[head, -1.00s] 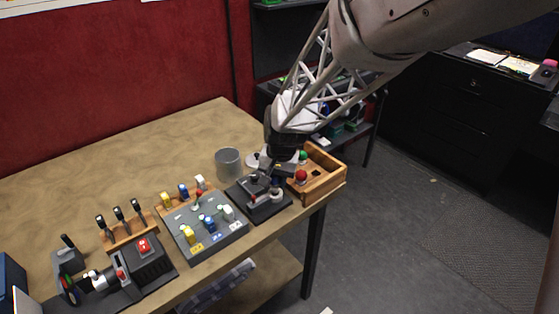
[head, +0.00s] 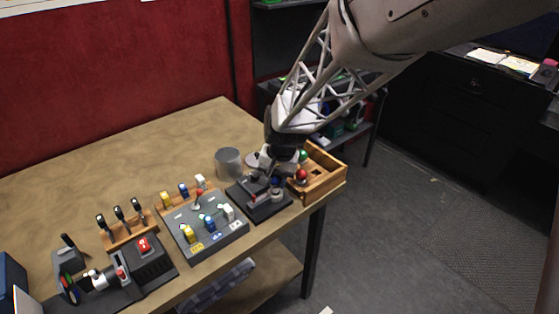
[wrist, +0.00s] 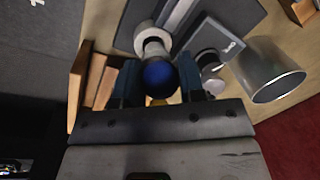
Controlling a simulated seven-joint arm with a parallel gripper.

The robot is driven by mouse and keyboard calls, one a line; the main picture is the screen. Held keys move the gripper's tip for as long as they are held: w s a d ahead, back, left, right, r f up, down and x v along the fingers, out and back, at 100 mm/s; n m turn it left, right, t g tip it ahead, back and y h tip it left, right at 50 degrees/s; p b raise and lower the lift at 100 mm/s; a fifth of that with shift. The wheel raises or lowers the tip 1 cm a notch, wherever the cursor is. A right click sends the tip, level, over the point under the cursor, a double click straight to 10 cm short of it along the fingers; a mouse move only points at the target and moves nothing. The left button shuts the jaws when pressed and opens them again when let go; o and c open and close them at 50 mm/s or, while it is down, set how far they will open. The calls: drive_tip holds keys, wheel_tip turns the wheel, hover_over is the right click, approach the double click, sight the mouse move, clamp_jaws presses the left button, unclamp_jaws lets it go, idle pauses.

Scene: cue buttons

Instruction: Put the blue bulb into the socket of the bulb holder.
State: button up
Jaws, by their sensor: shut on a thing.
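The blue bulb (wrist: 160,75) is between the two fingers of my gripper (wrist: 158,86) in the wrist view, and my gripper is shut on it. The pale round socket (wrist: 143,32) of the bulb holder lies just beyond the bulb in that view. I cannot tell whether the bulb's base is inside the socket or just above it. In the head view my gripper (head: 272,176) is low over the dark bulb holder (head: 262,210), close to the socket (head: 277,195). The fingertips and bulb are partly hidden there.
A wooden tray (head: 325,185) with a red bulb (head: 301,175) and a green bulb (head: 303,156) stands right of the holder. A grey metal cup (head: 228,163) stands behind. A button panel (head: 205,236) is to the left. The table's back left is clear.

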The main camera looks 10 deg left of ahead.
drive_tip(key=shift+f, duration=1.1)
idle(1.3)
drive_tip(key=o, duration=1)
drive_tip(key=shift+o, duration=0.7)
drive_tip(key=shift+r, duration=0.1)
drive_tip(key=shift+r, duration=3.4)
drive_tip(key=shift+d+r, duration=0.1)
